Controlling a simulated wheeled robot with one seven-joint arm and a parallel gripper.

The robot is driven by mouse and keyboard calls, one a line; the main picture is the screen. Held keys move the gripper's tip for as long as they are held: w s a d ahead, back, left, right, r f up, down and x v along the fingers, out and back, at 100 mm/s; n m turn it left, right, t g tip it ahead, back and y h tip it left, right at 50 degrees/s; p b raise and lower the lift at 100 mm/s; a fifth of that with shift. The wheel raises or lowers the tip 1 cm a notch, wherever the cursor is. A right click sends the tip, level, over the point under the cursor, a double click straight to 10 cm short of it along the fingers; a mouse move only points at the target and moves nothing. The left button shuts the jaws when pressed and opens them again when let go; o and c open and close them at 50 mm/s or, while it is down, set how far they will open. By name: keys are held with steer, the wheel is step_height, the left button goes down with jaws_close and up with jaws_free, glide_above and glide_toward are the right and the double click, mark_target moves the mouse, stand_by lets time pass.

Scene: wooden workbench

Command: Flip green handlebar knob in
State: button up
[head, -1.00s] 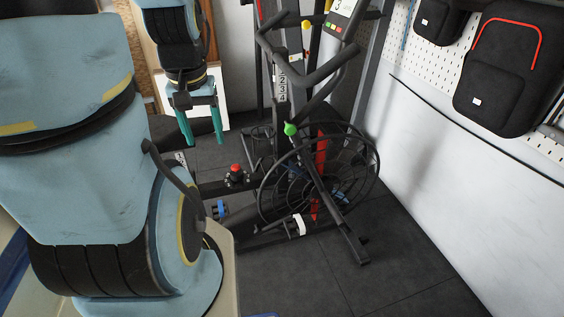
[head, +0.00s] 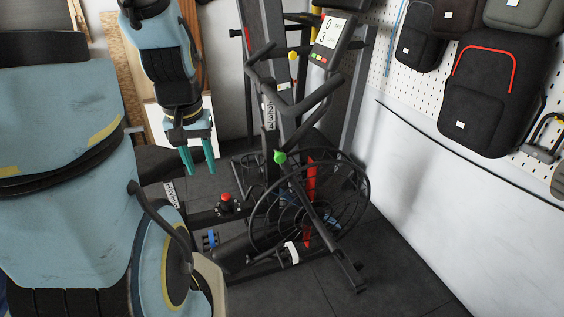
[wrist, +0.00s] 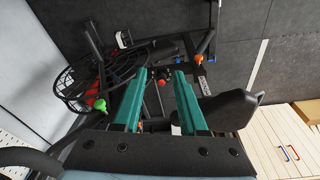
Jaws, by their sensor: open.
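The green knob (head: 280,157) is a small round ball on the front frame of a black exercise bike (head: 318,97), above its spoked flywheel. In the wrist view the green knob (wrist: 100,105) is left of the fingers. My gripper (head: 198,169) has two teal fingers pointing down, left of the bike in the head view. The fingers also show in the wrist view (wrist: 160,76), apart with nothing between them. They do not touch the green knob. I cannot tell which handlebar part the knob belongs to.
A red-topped knob (head: 226,198) sits low on the bike frame. A yellow knob (head: 293,56) is on the upright post, near the console (head: 331,35). Black bags (head: 484,95) hang on the pegboard at right. Dark floor (head: 400,275) is clear in front.

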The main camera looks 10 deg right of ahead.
steer(key=w+d+f+m+t+b, duration=0.1)
steer(key=w+d+f+m, duration=0.1)
steer(key=d, duration=0.3)
steer(key=w+d+f+m+t+h+b, duration=0.1)
steer(key=w+d+f+m, duration=0.1)
steer(key=d, duration=0.3)
steer(key=w+d+f+m+t+b, duration=0.1)
steer(key=w+d+f+m+t, duration=0.1)
steer(key=d+f, duration=0.2)
steer(key=shift+d, duration=0.6)
jaws_close()
steer(key=s+d+f+m+t+y+b, duration=0.2)
steer(key=s+d+f+m+t+b, duration=0.1)
steer(key=d+m+t, duration=0.4)
steer(key=shift+d+m+t+y+b, duration=0.4)
steer(key=shift+m+t+b, duration=0.2)
steer(key=shift+m+b, duration=0.45)
